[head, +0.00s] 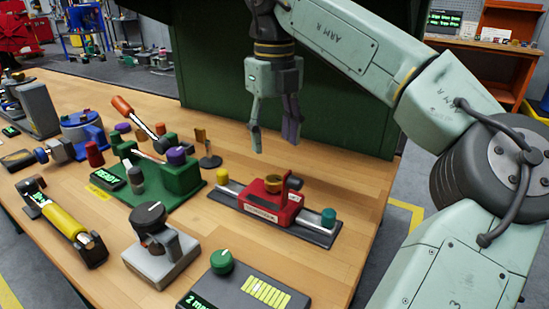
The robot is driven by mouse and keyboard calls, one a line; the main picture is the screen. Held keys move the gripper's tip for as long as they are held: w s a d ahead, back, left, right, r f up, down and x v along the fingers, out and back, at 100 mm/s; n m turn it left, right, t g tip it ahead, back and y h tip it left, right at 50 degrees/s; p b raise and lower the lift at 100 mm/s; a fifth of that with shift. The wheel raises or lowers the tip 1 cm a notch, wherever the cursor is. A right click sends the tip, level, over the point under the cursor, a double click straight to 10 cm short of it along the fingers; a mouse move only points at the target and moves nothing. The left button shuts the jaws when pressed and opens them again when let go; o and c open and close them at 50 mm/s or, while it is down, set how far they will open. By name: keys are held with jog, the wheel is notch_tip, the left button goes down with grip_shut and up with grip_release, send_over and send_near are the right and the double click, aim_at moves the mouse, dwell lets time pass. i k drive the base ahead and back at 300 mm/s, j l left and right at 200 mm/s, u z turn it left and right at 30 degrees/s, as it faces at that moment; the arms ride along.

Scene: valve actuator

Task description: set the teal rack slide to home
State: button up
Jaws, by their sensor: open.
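A red device (270,203) sits on a dark base plate at the right part of the wooden table. A rod runs through it, with a yellow end (222,176) on the left and a teal cylindrical knob (328,217) on the right. The teal knob is the only clearly teal part I see on it; I cannot tell its home mark. A brass-coloured round part (273,184) is on top of the red body. My gripper (275,146) hangs above and behind the red device, pointing down, fingers apart and empty. It touches nothing.
A green fixture (180,180) with purple knob and orange-tipped lever stands left of the red device. In front are a grey block with a black dial (160,255) and a panel with a green knob (222,261). A dark green panel (340,110) rises behind.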

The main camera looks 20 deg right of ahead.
aim_at(325, 224)
jog(key=k, duration=1.5)
